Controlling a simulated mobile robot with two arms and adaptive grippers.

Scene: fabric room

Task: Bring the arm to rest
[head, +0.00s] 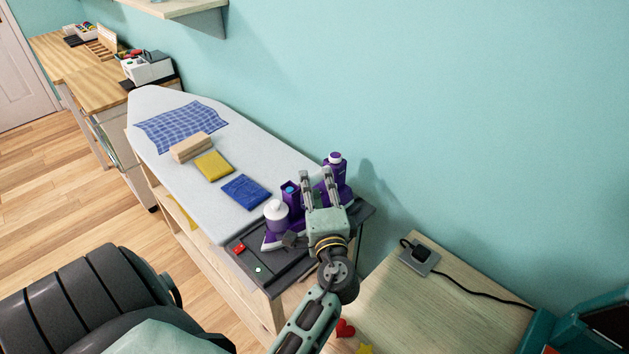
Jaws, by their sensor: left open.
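My left gripper (316,172) is over the near end of the ironing board (160,108), with its fingers pointing away and apart. It appears empty. Its arm comes up from the bottom middle of the head view. Purple items with white caps stand around the gripper: one white-topped bottle (277,212) to its left and one bottle (336,160) just behind it to the right. A purple iron (292,192) is partly hidden by the gripper. Whether the gripper touches any of them I cannot tell. My right gripper is not in view.
A dark tray (248,262) is at the board's near end. A checked cloth (182,125), a beige block (191,147), a yellow cloth (214,166) and a blue cloth (246,192) lie on the board. A wooden table (450,310) bears a black-corded device (420,257).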

